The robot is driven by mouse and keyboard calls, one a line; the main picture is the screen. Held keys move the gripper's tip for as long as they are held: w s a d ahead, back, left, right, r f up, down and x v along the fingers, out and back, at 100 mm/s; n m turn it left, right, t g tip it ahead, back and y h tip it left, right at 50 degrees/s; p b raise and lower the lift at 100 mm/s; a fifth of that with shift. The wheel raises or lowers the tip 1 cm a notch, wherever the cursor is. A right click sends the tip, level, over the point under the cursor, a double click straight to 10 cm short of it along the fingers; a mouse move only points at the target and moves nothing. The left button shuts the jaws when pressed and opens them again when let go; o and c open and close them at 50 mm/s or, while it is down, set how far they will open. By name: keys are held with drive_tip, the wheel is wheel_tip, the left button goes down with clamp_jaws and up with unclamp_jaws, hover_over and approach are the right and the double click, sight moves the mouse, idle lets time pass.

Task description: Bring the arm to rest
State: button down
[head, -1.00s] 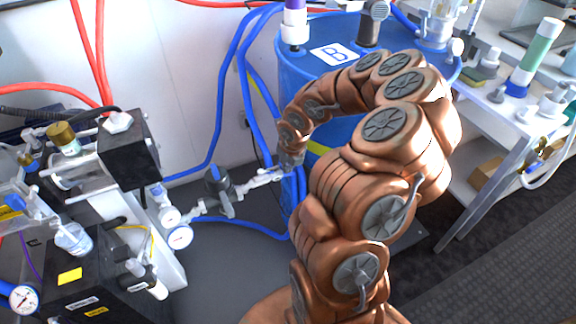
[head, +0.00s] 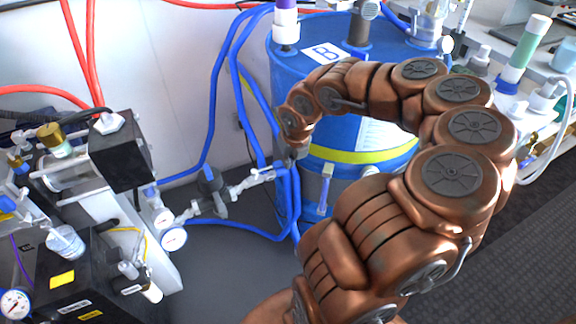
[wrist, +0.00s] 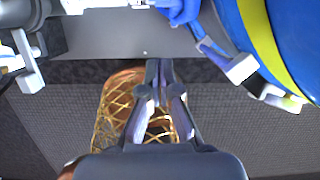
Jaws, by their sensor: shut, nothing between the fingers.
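My copper-coloured arm arches up from the bottom of the head view and curves over to the left. Its end, my gripper (head: 290,154), points down in front of the blue drum (head: 350,100), close to the blue hoses and small valve there. In the wrist view my gripper (wrist: 159,72) has its fingers together and holds nothing. Below the fingers are the dark floor and part of my own copper body. The fingers are too small in the head view to show detail.
A grey valve (head: 211,185) with pipe fittings lies left of the gripper. Pressure gauges (head: 173,238) and a black machine block (head: 118,150) stand further left. A white bench (head: 490,95) with bottles is at the right. The drum with its yellow band (wrist: 262,40) is close in the wrist view.

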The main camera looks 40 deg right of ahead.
drive_tip(key=shift+v, duration=1.1)
